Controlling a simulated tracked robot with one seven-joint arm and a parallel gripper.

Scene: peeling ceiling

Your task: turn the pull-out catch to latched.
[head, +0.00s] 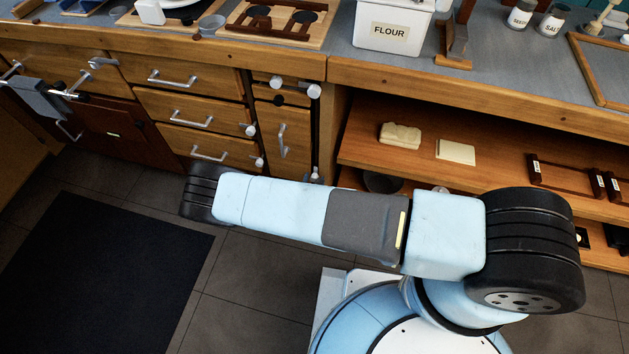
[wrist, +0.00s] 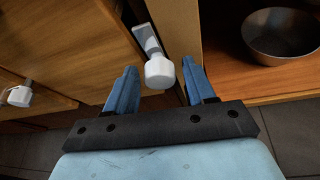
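My gripper (wrist: 160,68) is open in the wrist view, with two blue fingers pointing at the cabinet front. A catch with a grey metal arm and a white rounded knob (wrist: 159,72) shows between the fingertips, with a gap on each side. I cannot tell how deep the knob sits between them. The catch lies at the edge between a wooden front and the cabinet side panel. In the head view the narrow pull-out (head: 268,140) has a vertical handle, and a small catch (head: 315,176) shows at its lower right, partly behind my arm. My gripper is hidden there.
Another white knob (wrist: 20,96) is at the left in the wrist view. A metal bowl (wrist: 281,36) stands on the open shelf at right. More catches (head: 313,91) sit on the drawer fronts. A towel (head: 40,98) hangs at far left. The floor by the mat (head: 95,275) is clear.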

